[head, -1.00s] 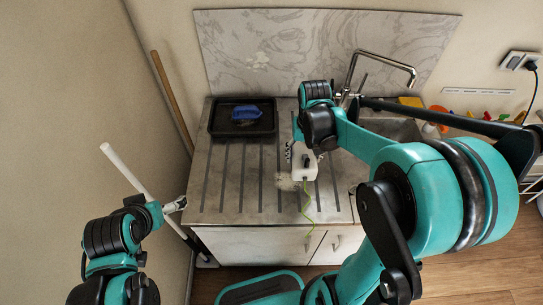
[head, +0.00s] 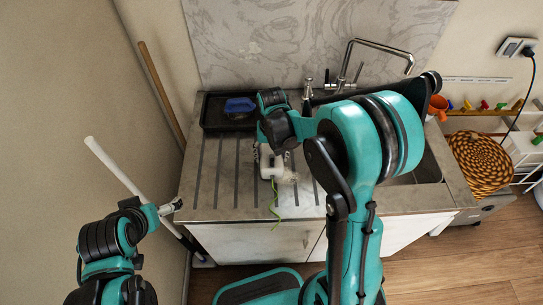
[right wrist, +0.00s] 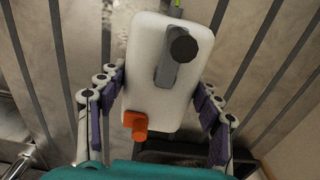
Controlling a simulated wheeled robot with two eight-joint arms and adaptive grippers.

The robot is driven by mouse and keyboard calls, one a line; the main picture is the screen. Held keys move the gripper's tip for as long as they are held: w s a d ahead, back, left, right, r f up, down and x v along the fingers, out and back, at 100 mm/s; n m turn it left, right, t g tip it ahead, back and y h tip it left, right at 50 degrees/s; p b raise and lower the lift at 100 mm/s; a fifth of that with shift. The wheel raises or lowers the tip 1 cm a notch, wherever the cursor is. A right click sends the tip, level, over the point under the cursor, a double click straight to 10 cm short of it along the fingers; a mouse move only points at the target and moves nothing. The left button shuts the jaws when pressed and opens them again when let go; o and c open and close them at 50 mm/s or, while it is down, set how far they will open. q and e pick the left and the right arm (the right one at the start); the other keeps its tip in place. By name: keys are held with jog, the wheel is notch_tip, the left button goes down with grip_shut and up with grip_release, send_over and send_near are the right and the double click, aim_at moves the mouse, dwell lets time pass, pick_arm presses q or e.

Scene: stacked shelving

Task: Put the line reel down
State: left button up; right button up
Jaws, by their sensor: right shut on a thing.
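The line reel (head: 265,164) is a white box with a green line hanging from it over the grooved counter. In the right wrist view the reel (right wrist: 158,95) shows a grey crank with a dark knob and an orange part near its lower end. My right gripper (right wrist: 163,98) has its purple-padded fingers on either side of the reel and is shut on it. Whether the reel touches the counter cannot be told. My left gripper (head: 172,206) is by the counter's front left corner, away from the reel; its jaws are too small to read.
The grooved counter (head: 225,190) has bare room left of the reel. A black tray (head: 213,118) with a blue item (head: 240,105) stands at its back left. A sink with a tap (head: 380,45) is at the right. A white pole (head: 118,166) stands near my left arm.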

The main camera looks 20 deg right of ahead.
jog(key=o, duration=1.4)
jog(key=shift+f, duration=0.1)
